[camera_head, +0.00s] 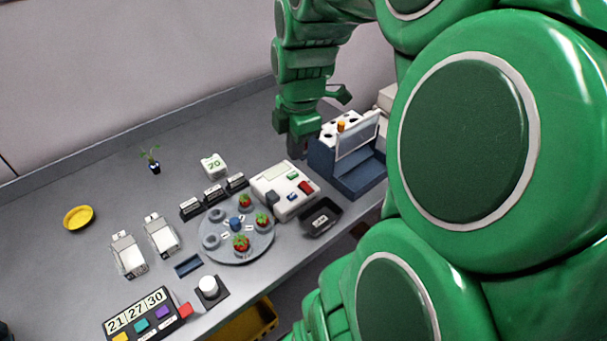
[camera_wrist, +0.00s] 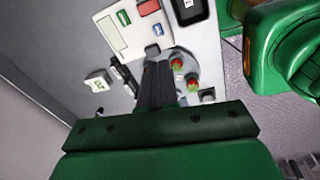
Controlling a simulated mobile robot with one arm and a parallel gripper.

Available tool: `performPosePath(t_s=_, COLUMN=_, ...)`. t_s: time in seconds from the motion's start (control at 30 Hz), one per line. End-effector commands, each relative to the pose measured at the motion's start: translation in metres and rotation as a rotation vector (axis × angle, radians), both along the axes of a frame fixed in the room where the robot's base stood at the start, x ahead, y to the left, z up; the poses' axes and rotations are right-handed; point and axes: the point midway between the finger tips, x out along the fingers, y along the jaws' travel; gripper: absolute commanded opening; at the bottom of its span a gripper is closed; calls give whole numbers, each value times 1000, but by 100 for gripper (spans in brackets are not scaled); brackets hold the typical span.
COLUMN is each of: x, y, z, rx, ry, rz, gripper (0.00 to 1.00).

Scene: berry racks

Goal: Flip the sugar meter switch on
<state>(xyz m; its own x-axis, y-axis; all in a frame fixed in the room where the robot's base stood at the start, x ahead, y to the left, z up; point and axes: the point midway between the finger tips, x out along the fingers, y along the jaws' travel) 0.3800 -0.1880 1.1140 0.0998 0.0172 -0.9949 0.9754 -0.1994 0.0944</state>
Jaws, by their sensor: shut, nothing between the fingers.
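A white device (camera_head: 272,182) with a pale panel and green, blue and red parts sits on the bench; it looks like the sugar meter, though no readable label confirms this. It also shows in the wrist view (camera_wrist: 114,35), with a green part (camera_wrist: 123,17), a red part (camera_wrist: 149,7) and a blue part (camera_wrist: 158,29). I cannot tell which part is the switch or how it is set. My gripper (camera_head: 297,152) is shut and empty, behind the device and left of the blue box. Its fingers (camera_wrist: 157,68) point down over the bench in the wrist view.
A blue box with a raised clear panel (camera_head: 357,137) stands right of the device. A black tray (camera_head: 321,218) lies in front. A grey round plate (camera_head: 238,252) with several strawberries is to the left. Small black labelled blocks (camera_head: 214,194) stand behind the plate. The bench's back left is mostly clear.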

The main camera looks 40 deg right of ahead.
Motion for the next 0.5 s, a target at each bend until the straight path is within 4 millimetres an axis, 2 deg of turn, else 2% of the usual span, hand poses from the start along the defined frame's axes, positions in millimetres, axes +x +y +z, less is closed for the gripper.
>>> performPosePath(t_s=0.03, x=2, y=-11, z=-1, rx=-5, ry=-6, rz=32, gripper=0)
performPosePath(t_s=0.2, x=7, y=-35, z=-2, rx=-26, ry=-27, rz=138, gripper=0)
performPosePath(t_s=0.33, x=9, y=-45, z=-1, rx=-37, ry=-38, rz=181, gripper=0)
performPosePath(t_s=0.5, x=9, y=-49, z=-1, rx=-41, ry=-42, rz=199, gripper=0)
